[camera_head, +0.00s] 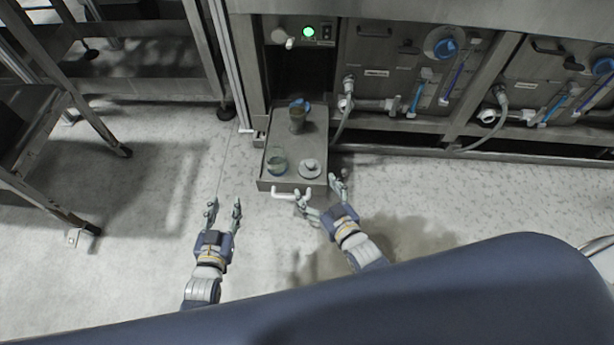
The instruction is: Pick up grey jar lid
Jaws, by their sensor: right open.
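The grey jar lid (310,168) lies flat near the front right of a pulled-out metal drawer tray (298,144). It is a round grey disc with a knob in its middle. My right gripper (322,190) is open at the tray's front right corner, just short of the lid, and seems empty. A white handle at the tray's front edge lies close to its left finger. My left gripper (224,208) is open and empty over the floor, to the left of the tray.
A greenish glass jar (277,162) stands left of the lid on the tray. A jug with a blue top (298,115) stands further back. Washer panels with pipes (375,103) are at right; a metal trolley frame (75,130) is at left. The floor between is clear.

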